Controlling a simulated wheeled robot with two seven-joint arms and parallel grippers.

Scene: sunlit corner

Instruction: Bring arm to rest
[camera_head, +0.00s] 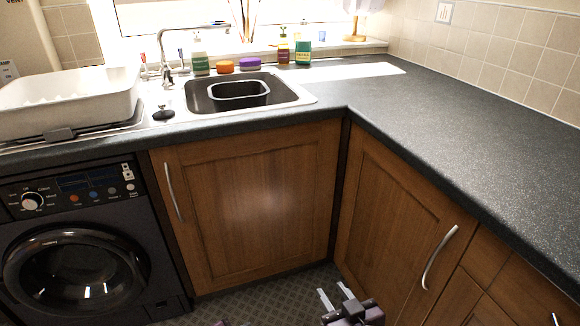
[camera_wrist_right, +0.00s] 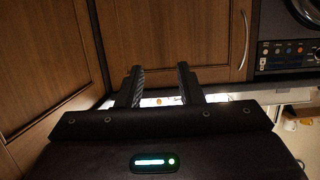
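My right gripper (camera_head: 336,296) shows at the bottom of the head view, low in front of the wooden cabinet doors. Its two fingers stand apart with nothing between them. The right wrist view shows the same gripper (camera_wrist_right: 161,86) with its fingers spread and empty, facing the cabinet doors. A small dark purplish part shows at the bottom edge of the head view, left of the right gripper; I cannot tell whether it belongs to my left arm. No left gripper fingers are visible.
A dark worktop (camera_head: 460,110) runs along the back and right above wooden cupboards (camera_head: 250,205) with metal handles. A sink (camera_head: 300,95) and white dish rack (camera_head: 65,100) sit at the back. A black washing machine (camera_head: 80,235) stands left. The patterned floor (camera_head: 250,300) is open.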

